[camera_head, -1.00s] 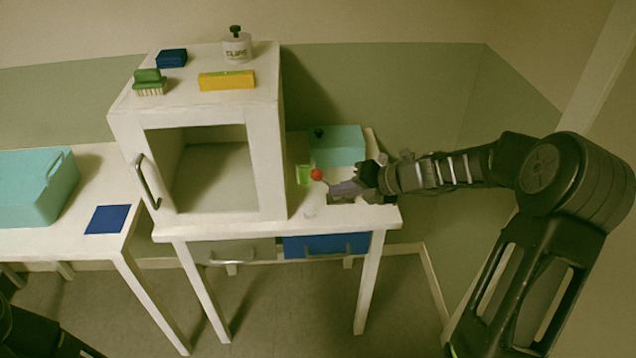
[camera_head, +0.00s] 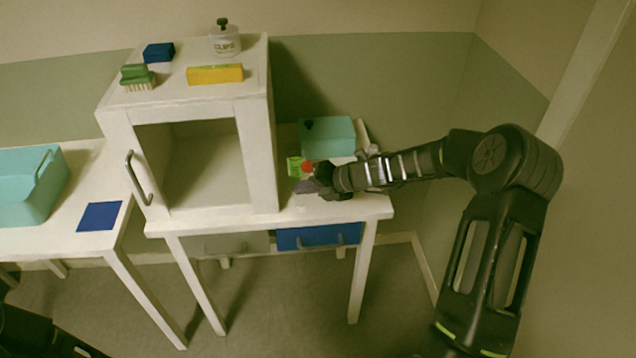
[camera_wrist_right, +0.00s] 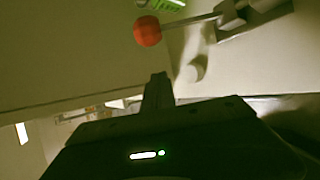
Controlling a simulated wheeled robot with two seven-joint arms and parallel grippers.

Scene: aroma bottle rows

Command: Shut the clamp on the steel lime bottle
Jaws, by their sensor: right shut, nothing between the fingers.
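A clamp lever with a red ball knob (camera_head: 307,167) is on the right part of the white table, right of the cabinet. In the right wrist view the red knob (camera_wrist_right: 148,31) ends a thin steel rod that runs to a grey metal base (camera_wrist_right: 255,18). A lime-green piece (camera_head: 293,166) is beside the knob; I cannot tell whether it is the bottle. My right gripper (camera_head: 318,180) is shut and empty, close to the knob and partly covering the clamp. In the wrist view its fingers (camera_wrist_right: 157,90) are below the knob, apart from it.
A teal box (camera_head: 333,137) stands behind the clamp. A white open-fronted cabinet (camera_head: 125,150) rises to its left, with a jar (camera_head: 225,42), yellow block (camera_head: 214,74), brush (camera_head: 137,78) and blue block (camera_head: 158,52) on top. A small white cylinder (camera_wrist_right: 192,70) is near the fingers.

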